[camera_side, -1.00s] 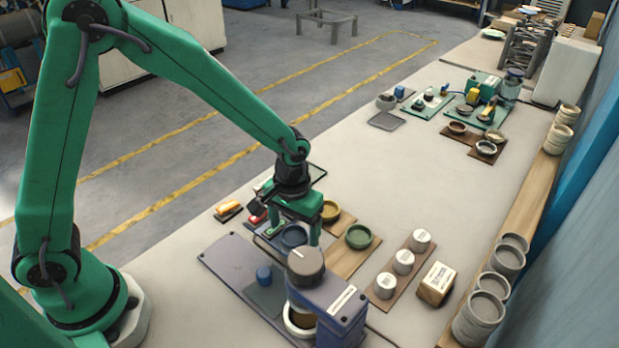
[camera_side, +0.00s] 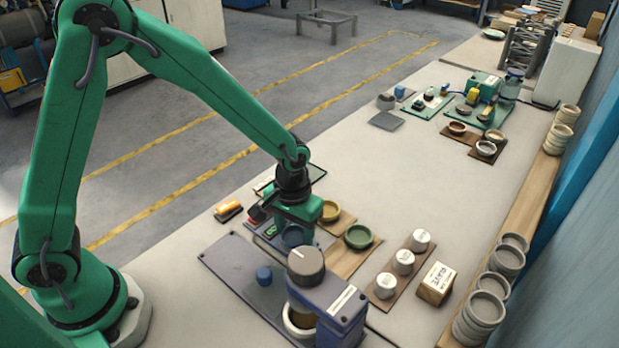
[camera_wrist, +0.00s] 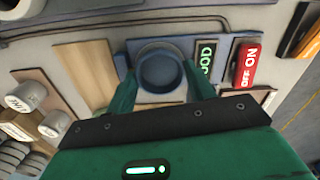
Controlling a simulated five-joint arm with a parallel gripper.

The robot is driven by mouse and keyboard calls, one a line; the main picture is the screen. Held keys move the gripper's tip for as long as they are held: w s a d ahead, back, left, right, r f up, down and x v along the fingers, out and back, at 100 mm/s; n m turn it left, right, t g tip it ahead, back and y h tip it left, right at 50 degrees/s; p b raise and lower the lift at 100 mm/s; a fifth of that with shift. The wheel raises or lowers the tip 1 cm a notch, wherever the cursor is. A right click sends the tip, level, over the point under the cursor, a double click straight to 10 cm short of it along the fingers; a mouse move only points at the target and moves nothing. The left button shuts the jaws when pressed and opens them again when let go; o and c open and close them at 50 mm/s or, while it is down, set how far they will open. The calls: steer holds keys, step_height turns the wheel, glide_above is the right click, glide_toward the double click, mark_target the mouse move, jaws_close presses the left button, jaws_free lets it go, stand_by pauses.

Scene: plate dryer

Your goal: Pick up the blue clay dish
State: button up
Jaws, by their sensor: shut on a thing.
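The blue clay dish (camera_side: 292,236) is small and round with a raised rim. It sits between the fingers of my gripper (camera_side: 293,236), which is low over the row of dishes. In the wrist view the dish (camera_wrist: 160,70) lies between the two green fingers of my gripper (camera_wrist: 160,88), one on each side, shut on it. A blue-grey square shows under the dish; I cannot tell whether the dish touches it. In the side view my gripper hides part of the dish.
A green dish (camera_side: 358,237) and a yellow dish (camera_side: 330,210) stand close by on wooden boards. A machine with a dark round knob (camera_side: 305,260) stands in front. White jars (camera_side: 403,262) stand to the right.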

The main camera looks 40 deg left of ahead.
mark_target(295, 239)
step_height(295, 239, up, 10)
stand_by(0.9)
steer(key=shift+w, duration=0.1)
stand_by(0.4)
steer(key=w+a, duration=0.4)
steer(key=w, duration=0.9)
steer(key=shift+r, duration=0.3)
steer(key=w+a+f, duration=0.2)
steer(key=a, duration=0.1)
steer(key=w+a+f, duration=0.2)
steer(key=a, duration=0.1)
steer(key=w+a+f, duration=0.2)
steer(key=a+f, duration=0.1)
steer(key=a, duration=0.1)
steer(key=shift+s+f, duration=0.1)
steer(key=shift+f, duration=1.95)
steer(key=shift+f, duration=0.15)
